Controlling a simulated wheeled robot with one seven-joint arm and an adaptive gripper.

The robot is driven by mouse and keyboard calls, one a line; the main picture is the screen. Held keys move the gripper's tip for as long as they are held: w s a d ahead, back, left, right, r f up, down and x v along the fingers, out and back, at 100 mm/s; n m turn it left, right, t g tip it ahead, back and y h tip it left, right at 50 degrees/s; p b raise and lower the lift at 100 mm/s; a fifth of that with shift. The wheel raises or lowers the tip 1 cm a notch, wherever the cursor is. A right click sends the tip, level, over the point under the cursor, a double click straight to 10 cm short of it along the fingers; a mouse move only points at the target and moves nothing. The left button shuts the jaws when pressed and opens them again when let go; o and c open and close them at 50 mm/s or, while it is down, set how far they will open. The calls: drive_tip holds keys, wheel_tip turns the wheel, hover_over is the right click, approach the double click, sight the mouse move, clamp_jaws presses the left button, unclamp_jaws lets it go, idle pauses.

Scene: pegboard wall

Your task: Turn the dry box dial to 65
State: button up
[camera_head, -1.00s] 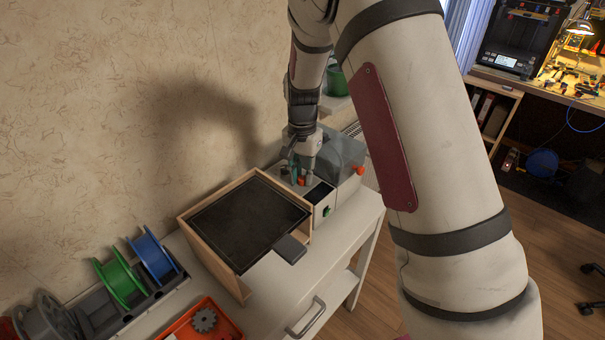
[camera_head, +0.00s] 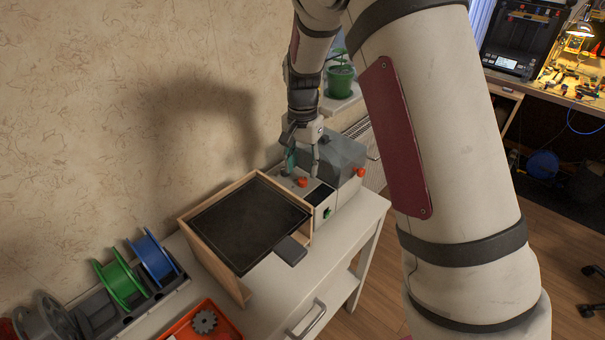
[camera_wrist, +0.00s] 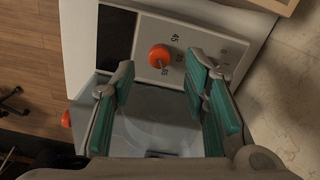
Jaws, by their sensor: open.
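The dry box (camera_head: 325,197) stands on the white cabinet, with a pale control panel (camera_wrist: 200,38) and a clear grey lid (camera_head: 345,152). Its orange dial (camera_head: 302,182) is on the panel; it also shows in the wrist view (camera_wrist: 159,56), with printed numbers beside it. A 45 is legible; the dial's exact setting I cannot tell. My gripper (camera_head: 303,163) is open above the box. In the wrist view its teal-padded fingers (camera_wrist: 163,78) are spread to both sides of the dial's line, with the dial just beyond the tips and apart from them.
A wooden-framed box with a dark top (camera_head: 250,222) stands directly left of the dry box. A second orange knob (camera_head: 360,172) is on the dry box's right side. Green (camera_head: 122,285) and blue (camera_head: 154,257) spools and a red tray (camera_head: 196,318) are at front left. The wall is close behind.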

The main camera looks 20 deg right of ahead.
sight(303, 180)
wheel_tip(303, 180, up, 8)
idle(0.4)
drive_tip(key=shift+r, duration=0.1)
